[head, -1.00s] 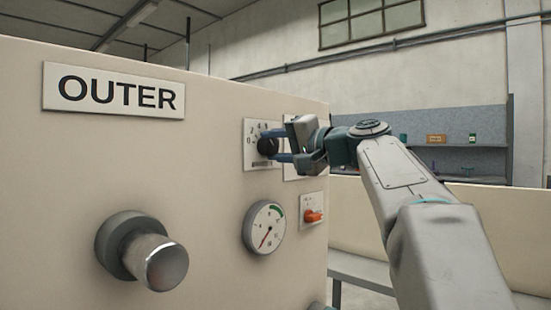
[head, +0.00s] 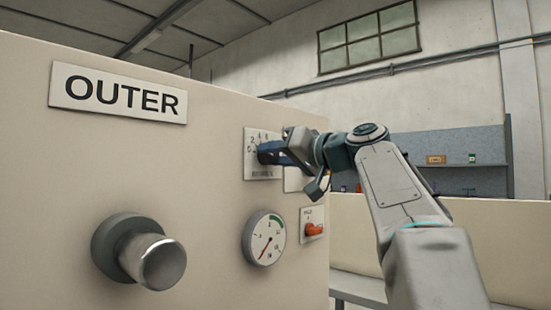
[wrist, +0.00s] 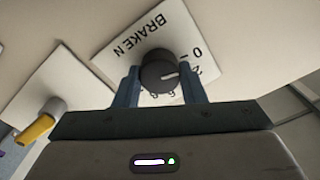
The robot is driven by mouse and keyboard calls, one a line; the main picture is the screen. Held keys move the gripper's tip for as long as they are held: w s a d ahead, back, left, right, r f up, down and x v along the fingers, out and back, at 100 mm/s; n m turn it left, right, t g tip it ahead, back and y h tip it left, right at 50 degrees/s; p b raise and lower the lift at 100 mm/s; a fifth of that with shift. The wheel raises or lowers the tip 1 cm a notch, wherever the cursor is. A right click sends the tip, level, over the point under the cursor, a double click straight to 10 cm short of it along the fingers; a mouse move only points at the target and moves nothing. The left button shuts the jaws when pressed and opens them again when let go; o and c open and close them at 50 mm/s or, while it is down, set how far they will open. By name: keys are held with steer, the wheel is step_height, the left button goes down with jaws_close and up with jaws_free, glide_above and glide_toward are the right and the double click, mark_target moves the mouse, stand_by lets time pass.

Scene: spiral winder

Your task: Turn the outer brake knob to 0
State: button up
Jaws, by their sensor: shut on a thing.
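The outer brake knob (wrist: 158,66) is a round black dial with a white pointer line, on a white scale plate (wrist: 125,48) lettered "BRAKE N". In the wrist view the pointer is directed right, close to the 2 and short of the 0 mark. My gripper (wrist: 161,88) is shut on the knob, one blue finger on each side. In the head view the scale plate (head: 258,136) is on the panel's right part; my gripper (head: 266,152) is tilted there and hides most of the knob.
The beige panel (head: 220,210) carries an "OUTER" sign (head: 118,94), a protruding metal cylinder (head: 162,263), a round gauge (head: 264,238) and a red-orange switch (head: 315,230) below my gripper. An orange-yellow lever (wrist: 38,128) shows at left in the wrist view.

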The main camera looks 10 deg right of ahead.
steer(key=shift+f, duration=0.1)
stand_by(0.3)
steer(key=o, duration=1)
steer(key=v, duration=1.4)
steer(key=shift+p, duration=0.4)
